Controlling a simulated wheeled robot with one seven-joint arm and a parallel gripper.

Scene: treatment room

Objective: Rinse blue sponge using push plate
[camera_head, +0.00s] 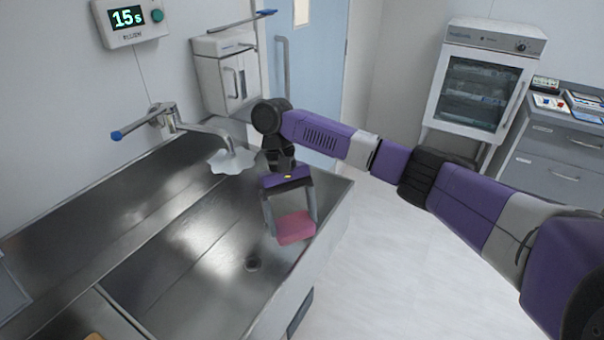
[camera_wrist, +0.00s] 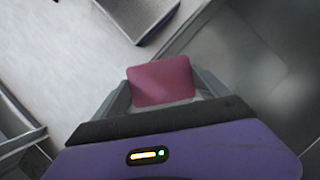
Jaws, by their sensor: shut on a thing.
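My gripper (camera_head: 294,222) is shut on a pink block like a sponge (camera_head: 295,228), held over the right side of the steel sink (camera_head: 205,262). The pink sponge also shows between the fingers in the wrist view (camera_wrist: 161,82). No blue sponge is visible. The tap (camera_head: 205,130) stands at the far wall, and a pale splash of water (camera_head: 232,160) lies under its spout, apart from the sponge. A dark blue plate (camera_head: 300,312) shows low on the sink's front; I cannot tell for sure that it is the push plate.
A wall timer (camera_head: 127,17) reads 15s. A dispenser (camera_head: 228,75) hangs beyond the tap. A glass-door cabinet (camera_head: 482,85) and grey drawers (camera_head: 560,150) stand at the back right. The floor (camera_head: 400,270) right of the sink is clear.

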